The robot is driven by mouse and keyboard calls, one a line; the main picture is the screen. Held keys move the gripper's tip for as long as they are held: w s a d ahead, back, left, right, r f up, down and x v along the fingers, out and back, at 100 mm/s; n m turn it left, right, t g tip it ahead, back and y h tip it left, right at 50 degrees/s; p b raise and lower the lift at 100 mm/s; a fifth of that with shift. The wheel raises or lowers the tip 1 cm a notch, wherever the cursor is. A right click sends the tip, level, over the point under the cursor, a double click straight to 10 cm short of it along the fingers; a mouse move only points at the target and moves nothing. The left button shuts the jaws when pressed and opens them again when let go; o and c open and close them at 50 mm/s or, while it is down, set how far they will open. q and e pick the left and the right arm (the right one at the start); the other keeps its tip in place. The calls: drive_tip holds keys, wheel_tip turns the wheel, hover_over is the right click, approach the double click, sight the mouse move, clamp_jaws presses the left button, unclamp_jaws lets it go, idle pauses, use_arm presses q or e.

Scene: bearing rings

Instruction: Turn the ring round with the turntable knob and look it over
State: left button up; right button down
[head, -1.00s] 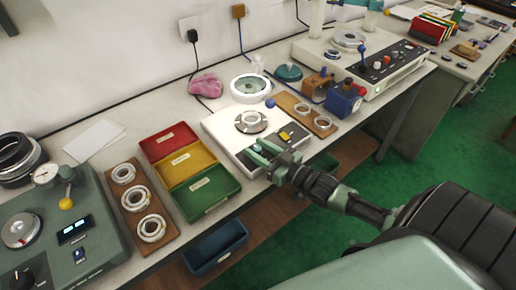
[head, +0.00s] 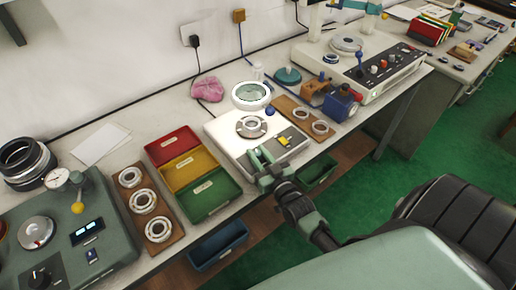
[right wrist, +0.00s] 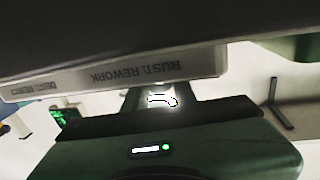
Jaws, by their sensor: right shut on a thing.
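The turntable unit (head: 222,140) is a white box on the bench. A pale ring (head: 252,127) lies flat on its round table, clear of any gripper. My right gripper (head: 257,159) is at the unit's front left corner, low over its front edge, with its jaws shut on the turntable knob, which they mostly hide. A blue ball (head: 270,112) stands beside the ring. The right wrist view is dark and close; it does not show the ring or knob clearly. My left gripper is not in view.
Red, yellow and green trays (head: 214,207) stand left of the turntable. A ring magnifier (head: 251,95) is behind it. Wooden boards with rings lie on both sides (head: 150,203) (head: 306,117). A blue bin (head: 218,246) sits below the bench edge.

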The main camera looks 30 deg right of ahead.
drive_tip(key=shift+a+m+h+p, duration=0.1)
drive_tip(key=shift+m+h+p, duration=0.3)
drive_tip(key=shift+m+h, duration=0.6)
drive_tip(key=shift+g+h, duration=0.3)
drive_tip(key=shift+h, duration=0.1)
drive_tip(key=c, duration=1.1)
unclamp_jaws()
drive_tip(key=shift+c, duration=0.2)
drive_tip(key=shift+s, duration=0.1)
drive_tip(key=b+v, duration=0.1)
drive_tip(key=v, duration=0.6)
drive_tip(key=shift+s+a, duration=0.1)
drive_tip(key=shift+s, duration=0.2)
